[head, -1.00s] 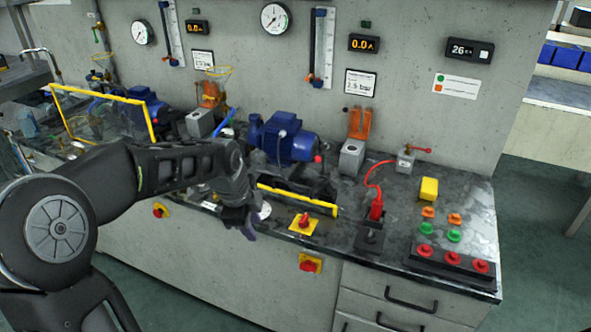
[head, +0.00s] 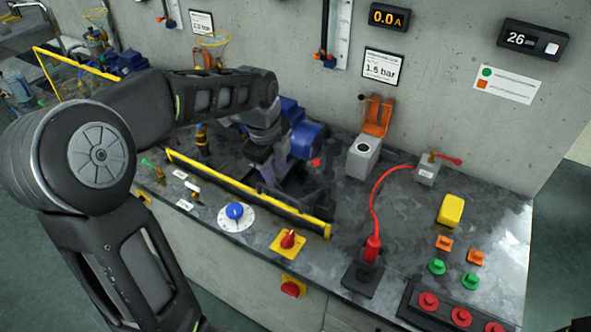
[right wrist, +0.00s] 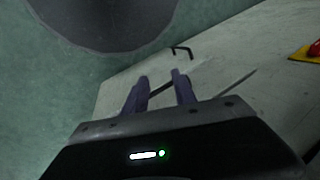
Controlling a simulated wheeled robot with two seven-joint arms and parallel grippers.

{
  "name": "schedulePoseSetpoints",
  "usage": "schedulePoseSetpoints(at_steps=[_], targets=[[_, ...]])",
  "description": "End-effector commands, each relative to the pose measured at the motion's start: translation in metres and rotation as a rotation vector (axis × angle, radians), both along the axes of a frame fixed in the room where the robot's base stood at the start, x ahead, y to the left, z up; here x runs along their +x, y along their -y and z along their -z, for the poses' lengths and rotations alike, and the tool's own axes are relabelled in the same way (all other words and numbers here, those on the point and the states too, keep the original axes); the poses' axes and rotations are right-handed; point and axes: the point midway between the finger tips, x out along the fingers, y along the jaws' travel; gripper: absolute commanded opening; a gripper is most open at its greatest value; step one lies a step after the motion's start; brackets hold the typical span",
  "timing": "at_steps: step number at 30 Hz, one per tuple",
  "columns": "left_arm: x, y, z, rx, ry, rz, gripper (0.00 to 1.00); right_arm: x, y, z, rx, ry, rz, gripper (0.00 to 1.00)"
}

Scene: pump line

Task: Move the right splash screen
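The right splash screen (head: 245,192) shows in the head view as a long yellow bar, low over the counter in front of the blue pump (head: 301,135). It looks folded down; its clear pane is hard to make out. The left splash screen (head: 75,60) stands upright in its yellow frame. My left gripper (head: 268,168) points down just behind the yellow bar, near the pump. Whether its fingers touch the screen, or are open or shut, I cannot tell. My right gripper (right wrist: 160,76) is open and empty in the right wrist view, by the bench front.
On the counter's front are a blue knob (head: 235,211) and a red switch (head: 288,240). To the right are a red-handled lever (head: 372,250) with a red cable, a yellow box (head: 451,210) and several buttons. A grey box with an orange lid (head: 364,155) stands behind.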

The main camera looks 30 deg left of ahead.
Motion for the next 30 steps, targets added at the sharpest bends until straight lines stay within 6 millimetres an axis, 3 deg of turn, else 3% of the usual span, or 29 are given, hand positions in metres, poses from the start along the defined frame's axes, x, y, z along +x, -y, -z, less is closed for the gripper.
schedulePoseSetpoints(at_steps=[14, 30], targets=[[0.001, 0.000, 0.004, 0.000, -0.001, -0.001, 0.33, -0.001, 0.000, -0.001, 0.000, -0.002, -0.001, 0.33], [0.013, 0.000, 0.072, 0.000, -0.003, -0.001, 0.33, -0.002, 0.000, -0.007, -0.002, -0.005, 0.000, 0.33]])
